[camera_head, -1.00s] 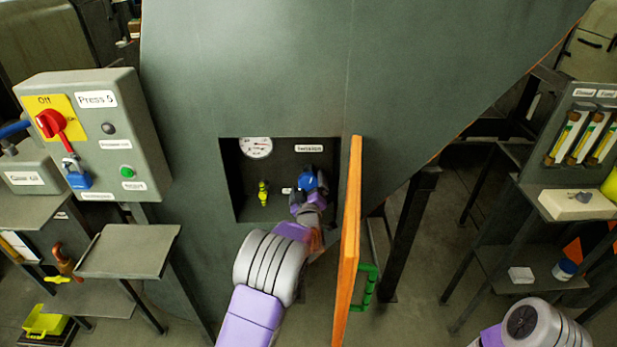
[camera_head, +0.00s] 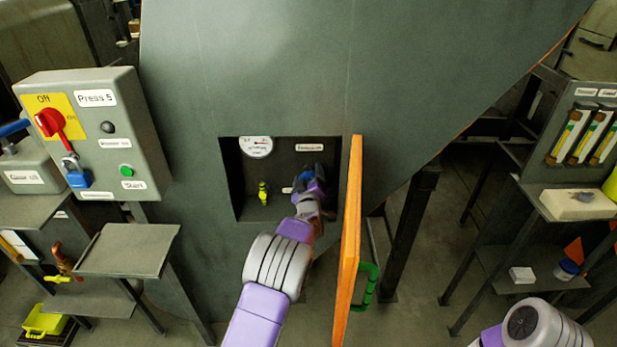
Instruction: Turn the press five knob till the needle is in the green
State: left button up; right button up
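The white round gauge (camera_head: 256,147) is in the upper left of a dark recess in the large grey-green press body. Its needle and any green zone are too small to read. A label (camera_head: 309,147) sits right of it. My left gripper (camera_head: 311,177) reaches into the recess from below, below that label. The blue knob there is mostly hidden by the gripper, with bluish bits showing at the fingers. I cannot tell whether the fingers are closed on it. My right gripper is out of view; only part of that arm shows at lower right.
An open orange-edged door (camera_head: 348,245) with a green handle (camera_head: 368,286) stands just right of my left arm. A yellow-green valve (camera_head: 263,193) is inside the recess. The Press 5 switch box (camera_head: 95,135) is at left. Shelves flank both sides.

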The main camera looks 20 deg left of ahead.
pick_arm(q)
jog(key=shift+c, duration=1.2)
jog(key=shift+m, duration=0.3)
jog(key=m, duration=0.8)
jog(key=shift+d, duration=0.15)
jog(key=o, duration=1)
jog(key=shift+c, duration=0.2)
